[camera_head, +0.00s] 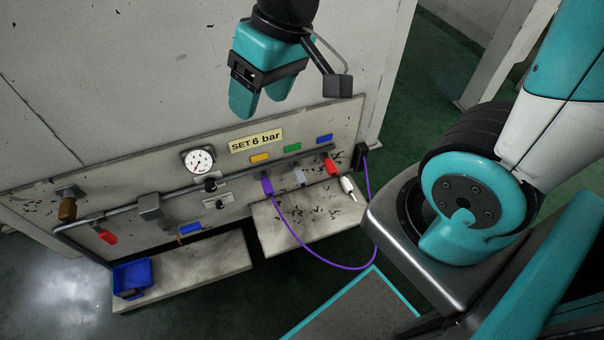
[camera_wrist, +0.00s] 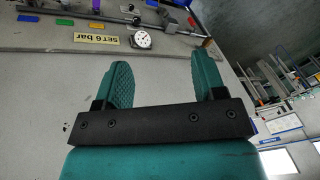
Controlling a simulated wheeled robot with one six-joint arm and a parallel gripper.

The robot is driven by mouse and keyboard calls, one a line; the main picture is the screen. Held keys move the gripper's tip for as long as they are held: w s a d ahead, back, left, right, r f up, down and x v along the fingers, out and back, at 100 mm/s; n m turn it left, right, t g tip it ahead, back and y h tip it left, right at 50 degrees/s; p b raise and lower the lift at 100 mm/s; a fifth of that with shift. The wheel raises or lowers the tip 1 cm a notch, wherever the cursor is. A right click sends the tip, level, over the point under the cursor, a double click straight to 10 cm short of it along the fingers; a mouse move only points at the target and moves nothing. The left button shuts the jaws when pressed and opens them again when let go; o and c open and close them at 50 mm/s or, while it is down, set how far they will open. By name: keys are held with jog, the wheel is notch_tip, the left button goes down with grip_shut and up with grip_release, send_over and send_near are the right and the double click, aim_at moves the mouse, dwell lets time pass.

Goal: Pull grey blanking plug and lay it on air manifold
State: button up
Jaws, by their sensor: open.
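My gripper (camera_head: 262,100) is open and empty, high in front of the wall and above the yellow label. In the wrist view its two teal fingers (camera_wrist: 160,70) are apart with nothing between them. The manifold (camera_wrist: 110,14) crosses the top of that view; I cannot make out the grey plug there.
A gauge (camera_head: 198,160) and "SET 6 bar" label (camera_head: 256,141) are on the panel. A purple hose (camera_head: 312,262) loops down from the purple plug. A white plug (camera_head: 348,188) is near the right shelf (camera_head: 275,232). A blue bin (camera_head: 132,278) stands on the left shelf (camera_head: 200,268).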

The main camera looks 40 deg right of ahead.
jog(key=w+d+f+m+t+h+b, duration=0.1)
jog(key=w+d+f+b, duration=0.2)
jog(key=f+b, duration=0.35)
jog(key=w+d+f+m+b, duration=0.2)
jog(key=w+d+f+b, duration=0.1)
jog(key=f, duration=0.6)
jog(key=w+d+f+m+t+h+b, duration=0.1)
jog(key=w+d+f+b, duration=0.25)
jog(key=f, duration=0.45)
jog(key=m+h+b, duration=0.3)
jog(key=b, duration=0.8)
send_over(303, 181)
jog(key=s+a, duration=0.1)
jog(key=s, duration=0.2)
notch_tip(303, 181, down, 16)
jog(key=f, duration=0.1)
jog(key=shift+t, duration=0.3)
jog(key=b+x, duration=0.7)
jog(key=x, duration=0.9)
jog(key=shift+w+f+b, duration=0.1)
jog(key=shift+f+b, duration=0.2)
jog(key=shift+b, duration=0.05)
jog(key=shift+c, duration=0.2)
jog(key=c, duration=1.1)
jog(key=shift+o, duration=0.2)
jog(key=shift+s+a+p, duration=0.2)
jog(key=shift+s, duration=0.45)
jog(key=shift+s+a+p, duration=0.2)
jog(key=shift+s, duration=0.5)
jog(key=shift+s, duration=0.15)
